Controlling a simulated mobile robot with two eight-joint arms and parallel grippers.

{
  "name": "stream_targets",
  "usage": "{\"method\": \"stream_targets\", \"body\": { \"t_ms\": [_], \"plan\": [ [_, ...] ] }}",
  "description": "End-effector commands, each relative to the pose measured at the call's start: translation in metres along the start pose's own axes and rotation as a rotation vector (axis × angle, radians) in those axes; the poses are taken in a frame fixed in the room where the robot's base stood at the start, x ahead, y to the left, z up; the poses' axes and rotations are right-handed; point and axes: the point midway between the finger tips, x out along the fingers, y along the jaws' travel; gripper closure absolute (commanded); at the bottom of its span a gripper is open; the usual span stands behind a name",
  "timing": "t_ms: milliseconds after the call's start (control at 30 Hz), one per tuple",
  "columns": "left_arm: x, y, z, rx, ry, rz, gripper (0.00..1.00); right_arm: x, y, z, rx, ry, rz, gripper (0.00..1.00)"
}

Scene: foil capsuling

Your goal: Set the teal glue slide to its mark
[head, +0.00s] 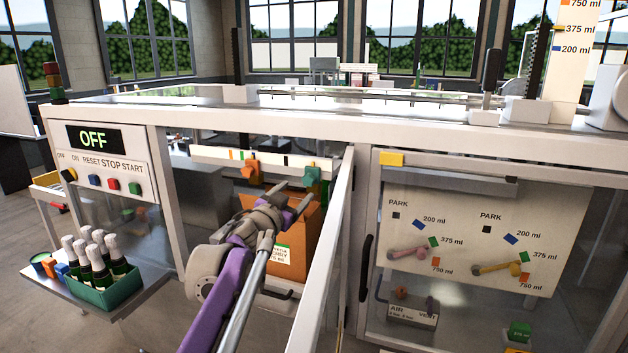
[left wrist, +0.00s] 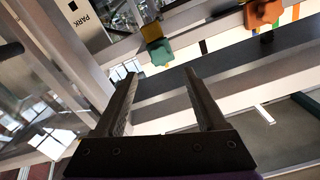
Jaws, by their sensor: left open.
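The teal glue slide (head: 312,175) hangs at the right end of a white rail (head: 220,156). An orange slide (head: 250,171) hangs farther left on it. Small coloured marks and a black mark (head: 286,160) show along the rail; which one belongs to the teal slide I cannot tell. My left gripper (head: 296,194) is open and empty, just below and left of the teal slide. In the left wrist view the teal slide (left wrist: 158,51) lies beyond the open fingertips (left wrist: 160,74), apart from them. The orange slide (left wrist: 262,14) is at upper right there. My right gripper is not in view.
An open door frame (head: 325,255) stands right of my left arm. An orange carton (head: 300,238) is behind the gripper. A control panel (head: 105,172) reading OFF and a green crate (head: 108,292) of bottles are at left. A panel with PARK marks (head: 460,235) is at right.

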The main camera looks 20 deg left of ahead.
Motion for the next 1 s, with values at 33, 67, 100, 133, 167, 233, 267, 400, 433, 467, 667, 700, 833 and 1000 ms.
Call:
{"method": "stream_targets", "body": {
  "t_ms": [33,67,100,133,167,233,267,400,433,467,667,700,833,1000],
  "plan": [
    [0.009,0.0,-0.002,0.0,0.002,0.001,0.27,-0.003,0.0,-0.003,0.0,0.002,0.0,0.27],
    [0.015,0.0,-0.002,0.0,0.002,0.002,0.27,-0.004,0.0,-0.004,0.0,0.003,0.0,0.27],
    [0.022,0.0,-0.003,0.001,0.002,0.002,0.27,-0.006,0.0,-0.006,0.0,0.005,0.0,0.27],
    [0.028,0.0,-0.003,0.001,0.002,0.001,0.27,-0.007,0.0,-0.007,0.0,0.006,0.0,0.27],
    [0.034,0.0,-0.003,0.001,0.002,0.001,0.27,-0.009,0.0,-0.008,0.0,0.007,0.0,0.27],
    [0.047,-0.001,-0.003,0.0,0.002,0.0,0.27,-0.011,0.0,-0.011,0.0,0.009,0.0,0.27],
    [0.052,-0.001,-0.003,-0.001,0.002,-0.001,0.27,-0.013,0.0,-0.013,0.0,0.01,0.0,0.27],
    [0.074,0.0,-0.003,-0.001,0.002,0.0,0.27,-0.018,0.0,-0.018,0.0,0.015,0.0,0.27],
    [0.077,0.0,-0.003,0.0,0.002,0.0,0.27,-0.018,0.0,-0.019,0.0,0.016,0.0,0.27],
    [0.081,0.0,-0.003,0.0,0.002,0.0,0.27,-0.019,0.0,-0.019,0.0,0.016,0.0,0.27],
    [0.092,0.0,-0.001,0.0,0.0,-0.002,0.27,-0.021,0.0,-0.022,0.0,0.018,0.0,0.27],
    [0.093,0.0,-0.001,0.0,0.0,-0.002,0.27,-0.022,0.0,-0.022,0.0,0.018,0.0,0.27],
    [0.093,0.0,0.0,0.0,-0.001,-0.002,0.27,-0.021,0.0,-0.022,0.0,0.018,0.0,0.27],
    [0.093,0.0,0.0,0.0,-0.001,-0.001,0.38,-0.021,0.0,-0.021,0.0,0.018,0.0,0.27]
  ]
}}
